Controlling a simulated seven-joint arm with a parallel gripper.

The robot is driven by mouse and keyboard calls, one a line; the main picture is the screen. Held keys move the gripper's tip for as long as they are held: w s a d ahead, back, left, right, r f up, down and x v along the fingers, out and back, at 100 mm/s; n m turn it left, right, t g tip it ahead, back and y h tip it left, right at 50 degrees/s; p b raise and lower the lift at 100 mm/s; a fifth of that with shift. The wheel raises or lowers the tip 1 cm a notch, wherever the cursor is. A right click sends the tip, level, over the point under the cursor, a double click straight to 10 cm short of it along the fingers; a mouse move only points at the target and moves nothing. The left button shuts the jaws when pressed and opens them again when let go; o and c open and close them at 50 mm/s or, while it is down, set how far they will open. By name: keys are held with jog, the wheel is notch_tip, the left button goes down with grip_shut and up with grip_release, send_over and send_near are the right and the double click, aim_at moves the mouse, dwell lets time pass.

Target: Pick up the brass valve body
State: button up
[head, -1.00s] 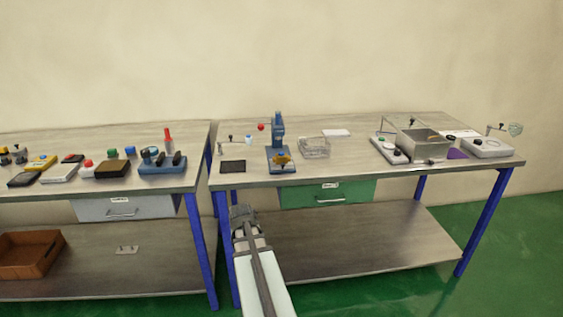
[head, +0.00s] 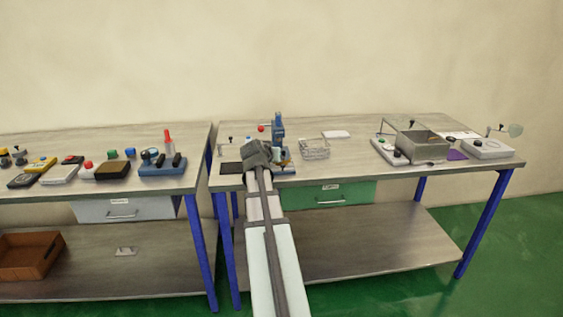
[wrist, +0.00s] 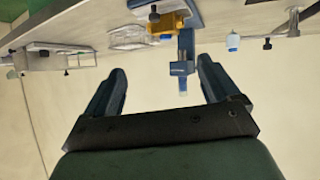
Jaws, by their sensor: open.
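The brass valve body (wrist: 166,26) is a small yellow-brown block with dark and blue knob-like parts, on the blue press in the upper middle of the wrist view. In the head view it is hidden behind my gripper (head: 257,150). The blue press (head: 278,127) stands at the left of the right-hand bench; its blue column and head also show in the wrist view (wrist: 183,67). My gripper's two fingers (wrist: 161,66) are open and empty, pointing towards the press and apart from the valve body.
The right-hand bench (head: 365,128) carries a clear tray (head: 314,148) right of the press and a dark mat (head: 231,168) left of it. A metal bin (head: 422,146) and white devices (head: 487,149) stand further right. A green drawer (head: 327,195) hangs under the bench's front.

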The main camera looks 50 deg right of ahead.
jog(key=shift+m, duration=0.5)
jog(key=x, duration=0.8)
jog(key=shift+w+d, duration=0.3)
jog(key=shift+w, duration=0.1)
jog(key=shift+w+x, duration=0.2)
jog(key=shift+x, duration=2.35)
jog(key=shift+r, duration=0.2)
jog(key=shift+c, duration=0.5)
